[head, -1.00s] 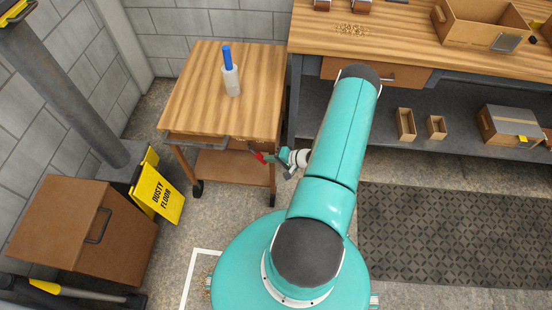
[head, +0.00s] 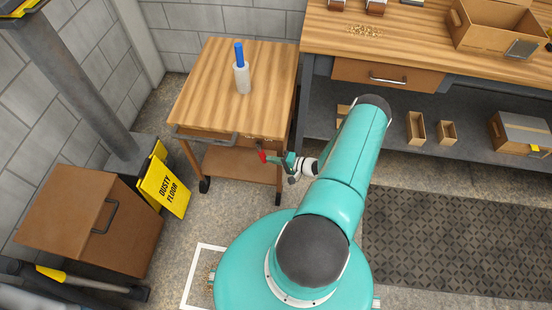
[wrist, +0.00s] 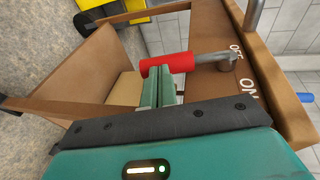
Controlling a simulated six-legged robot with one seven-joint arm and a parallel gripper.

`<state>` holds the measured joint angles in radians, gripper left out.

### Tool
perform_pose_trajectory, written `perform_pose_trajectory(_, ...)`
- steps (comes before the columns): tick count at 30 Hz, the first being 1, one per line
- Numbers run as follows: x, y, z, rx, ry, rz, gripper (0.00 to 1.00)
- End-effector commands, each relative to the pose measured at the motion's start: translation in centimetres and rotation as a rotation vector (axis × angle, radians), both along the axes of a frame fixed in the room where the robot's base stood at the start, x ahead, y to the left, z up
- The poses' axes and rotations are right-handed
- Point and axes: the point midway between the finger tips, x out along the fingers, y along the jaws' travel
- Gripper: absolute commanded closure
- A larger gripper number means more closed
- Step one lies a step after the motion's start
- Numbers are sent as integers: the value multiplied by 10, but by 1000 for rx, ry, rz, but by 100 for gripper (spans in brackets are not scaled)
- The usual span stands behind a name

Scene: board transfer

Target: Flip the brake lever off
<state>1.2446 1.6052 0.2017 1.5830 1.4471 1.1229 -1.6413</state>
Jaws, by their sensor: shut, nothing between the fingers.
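The brake lever is on the front of a wooden cart (head: 232,85). Its red grip (wrist: 165,64) sits on a grey metal arm that runs to a pivot at the right in the wrist view. White OFF and ON labels are on the brown panel beside the pivot. The grip also shows small in the head view (head: 263,156). My gripper (wrist: 164,80) is shut and empty, its green fingertips right at the red grip, overlapping its lower edge. I cannot tell if they touch. In the head view, my gripper (head: 275,159) is just right of the grip.
A yellow dusty-floor sign (head: 163,188) and a brown cabinet (head: 85,220) are at left. A workbench (head: 430,40) with boxes stands at back right. A dark mat (head: 450,240) lies on the floor at right.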

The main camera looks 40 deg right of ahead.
Motion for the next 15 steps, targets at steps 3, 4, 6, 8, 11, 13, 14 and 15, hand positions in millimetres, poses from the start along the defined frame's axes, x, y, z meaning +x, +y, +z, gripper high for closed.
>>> perform_pose_trajectory(3,6,3,-4,-1,-1,-1,100)
perform_pose_trajectory(4,7,4,-5,-1,-1,-1,100)
perform_pose_trajectory(6,9,6,-7,0,1,0,100)
perform_pose_trajectory(8,10,8,-8,0,1,0,100)
perform_pose_trajectory(11,12,9,-9,0,1,0,100)
perform_pose_trajectory(13,13,10,-10,-2,0,-1,100)
perform_pose_trajectory(14,14,10,-10,-2,0,-1,100)
perform_pose_trajectory(15,14,10,-10,-2,0,-1,100)
